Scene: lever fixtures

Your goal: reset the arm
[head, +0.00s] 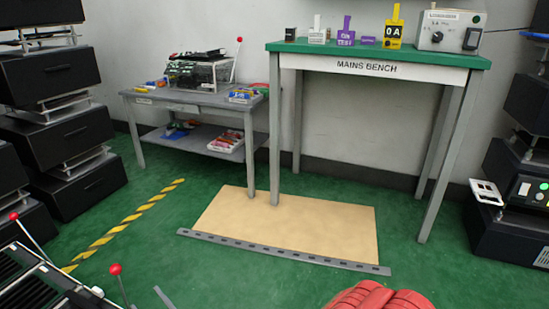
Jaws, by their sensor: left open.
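A lever with a red ball knob (115,270) stands tilted at the bottom left, beside a black slatted unit (30,280). A second red-knobbed lever (14,216) rises from the left side of that unit. A third red-knobbed lever (238,50) stands on a clear-sided device (197,73) on the grey table. Only small grey parts of my left gripper (130,297) show at the bottom edge, open and near the middle lever's shaft. I cannot tell whether it touches the shaft. My right gripper is not in view.
The green-topped mains bench (372,55) stands at the back right, with the grey table (185,98) left of it. Black stacked units (65,75) line the left. A tan mat (300,222) lies on clear green floor. A red ribbed thing (372,297) is at the bottom.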

